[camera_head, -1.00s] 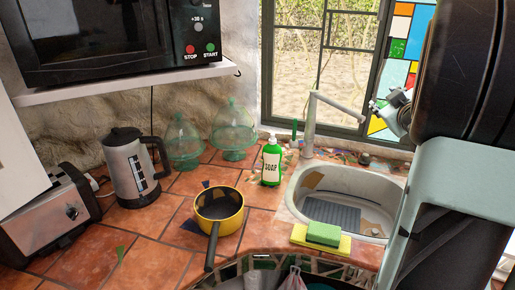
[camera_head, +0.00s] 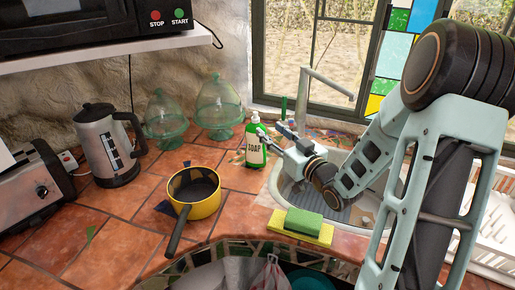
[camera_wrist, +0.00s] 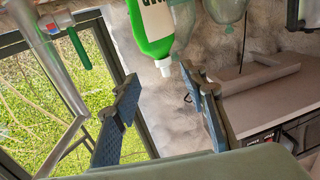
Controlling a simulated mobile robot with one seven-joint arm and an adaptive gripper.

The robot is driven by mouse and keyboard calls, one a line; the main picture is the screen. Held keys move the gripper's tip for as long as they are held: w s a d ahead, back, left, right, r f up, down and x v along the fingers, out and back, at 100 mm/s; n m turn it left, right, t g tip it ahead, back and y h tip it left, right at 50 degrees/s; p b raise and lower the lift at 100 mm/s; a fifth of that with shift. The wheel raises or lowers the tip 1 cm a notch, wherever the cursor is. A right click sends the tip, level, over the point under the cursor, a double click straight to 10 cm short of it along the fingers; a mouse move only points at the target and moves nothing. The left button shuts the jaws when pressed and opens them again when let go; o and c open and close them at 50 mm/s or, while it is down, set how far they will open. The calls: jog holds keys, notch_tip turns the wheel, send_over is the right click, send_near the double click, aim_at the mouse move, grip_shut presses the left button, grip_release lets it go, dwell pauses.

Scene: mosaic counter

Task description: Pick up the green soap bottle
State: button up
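The green soap bottle (camera_head: 255,150) with a white pump top and pale label stands upright on the tiled counter, left of the sink. My gripper (camera_head: 269,132) is at its upper right in the head view, close to the pump. In the wrist view, which is turned nearly upside down, the bottle (camera_wrist: 150,28) shows ahead between the two fingers. My gripper (camera_wrist: 160,75) is open there, with its blue-grey fingers wide apart and nothing between them. The pump top points toward the gap. The head view does not show clearly whether a finger touches the bottle.
A yellow pan (camera_head: 194,193) sits left of the bottle. Two glass domes (camera_head: 219,106) stand behind it. The sink (camera_head: 285,185) lies under my arm, with a green and yellow sponge (camera_head: 303,223) at its front edge. A kettle (camera_head: 108,150) and toaster (camera_head: 38,185) are at left.

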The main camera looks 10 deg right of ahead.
aim_at(258, 120)
jog(key=shift+a+p+x, duration=0.15)
jog(key=shift+p+x, duration=0.25)
jog(key=shift+x, duration=1.85)
jog(key=shift+a+p+x, duration=0.1)
jog(key=shift+p+x, duration=0.25)
jog(key=shift+x, duration=1.85)
jog(key=shift+s+r, duration=0.15)
jog(key=shift+c, duration=0.6)
grip_shut()
jog(key=shift+r, duration=0.15)
